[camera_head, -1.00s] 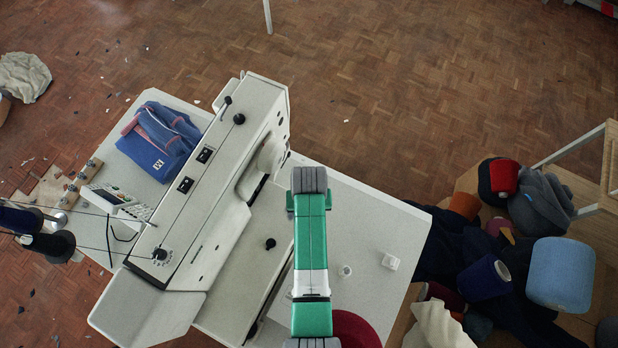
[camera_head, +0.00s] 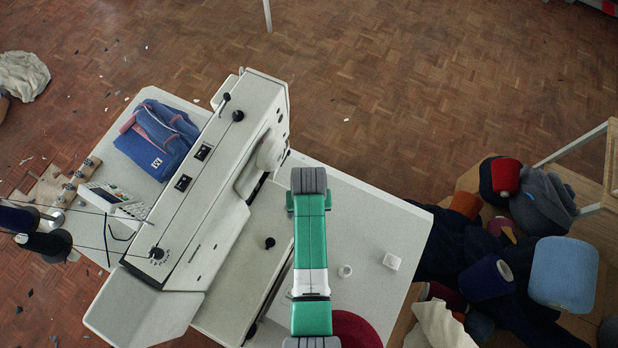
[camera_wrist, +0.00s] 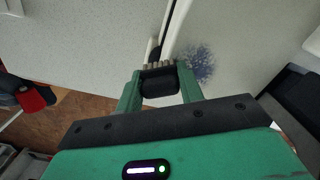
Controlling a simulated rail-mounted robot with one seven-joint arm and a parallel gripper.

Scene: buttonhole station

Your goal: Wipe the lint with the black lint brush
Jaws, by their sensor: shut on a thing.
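In the wrist view, my gripper (camera_wrist: 160,84) is shut on the black lint brush (camera_wrist: 159,86), whose dark body sits between the green fingers. A pale row of what look like bristles or ridges shows at its far edge. I cannot tell whether the brush touches the tabletop. In the head view, my green arm covers the gripper, the brush and the lint.
A white sewing machine (camera_head: 205,190) stands left of my arm, with folded blue cloth (camera_head: 160,138) behind it. Yarn cones and dark fabrics (camera_head: 486,279) are heaped to the right.

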